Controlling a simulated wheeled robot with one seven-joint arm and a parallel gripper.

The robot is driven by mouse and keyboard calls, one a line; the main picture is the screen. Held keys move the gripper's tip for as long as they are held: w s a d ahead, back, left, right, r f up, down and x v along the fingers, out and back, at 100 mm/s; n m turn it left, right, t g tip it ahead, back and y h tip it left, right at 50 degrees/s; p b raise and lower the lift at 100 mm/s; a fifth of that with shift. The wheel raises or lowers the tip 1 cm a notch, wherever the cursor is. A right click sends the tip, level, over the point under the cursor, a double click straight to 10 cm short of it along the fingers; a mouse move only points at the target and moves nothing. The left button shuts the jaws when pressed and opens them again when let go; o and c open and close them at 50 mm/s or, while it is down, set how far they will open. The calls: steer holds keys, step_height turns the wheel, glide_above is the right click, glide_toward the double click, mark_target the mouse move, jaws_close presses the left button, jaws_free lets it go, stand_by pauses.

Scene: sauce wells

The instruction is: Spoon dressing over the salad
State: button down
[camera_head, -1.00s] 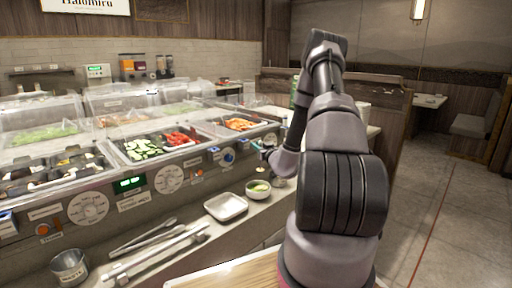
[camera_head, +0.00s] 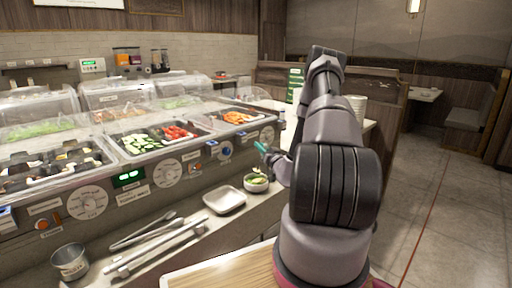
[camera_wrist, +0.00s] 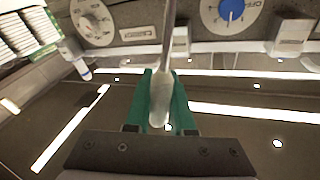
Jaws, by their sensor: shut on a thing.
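My gripper's green fingers (camera_wrist: 160,98) are shut on a pale, slender utensil handle (camera_wrist: 160,101) in the wrist view. The handle runs up past the top edge, so its far end is out of view there. In the head view a teal fingertip of my gripper (camera_head: 261,147) shows above a small white bowl (camera_head: 257,188). My arm hides part of the counter to the right.
Tongs (camera_head: 145,233) and a metal cup (camera_head: 70,263) lie farther left on the ledge. The food wells (camera_head: 142,143) have clear covers. A control panel with dials (camera_head: 168,173) rises behind the ledge.

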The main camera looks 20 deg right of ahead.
steer(key=shift+s+d+f+m+t+h, duration=0.1)
steer(key=shift+s+d+m+t+h, duration=0.15)
steer(key=shift+d+m, duration=0.35)
steer(key=shift+s+d+f+m+t+h, duration=0.1)
steer(key=shift+s+d+m+t+h, duration=0.1)
steer(key=shift+d+m, duration=0.35)
steer(key=shift+s+d+f+m+t+h, duration=0.3)
steer(key=shift+d+f+m+h, duration=0.3)
steer(key=shift+m, duration=0.65)
steer(key=shift+s+d+f+m+t+h, duration=0.3)
steer(key=shift+d+f+m+h, duration=0.35)
steer(key=shift+m, duration=0.6)
steer(key=shift+s+d+f+m+t+h, duration=0.15)
steer(key=shift+s+d+f+m+h, duration=0.45)
steer(key=shift+m, duration=0.65)
steer(key=shift+w+d+r, duration=0.15)
steer(key=shift+w, duration=0.05)
steer(key=w+a+r+n+g+y, duration=0.4)
steer(key=a+r+n, duration=0.4)
steer(key=n, duration=0.5)
steer(key=shift+w+a+r+y, duration=0.2)
steer(key=shift+a+y, duration=0.2)
steer(key=shift+a, duration=0.35)
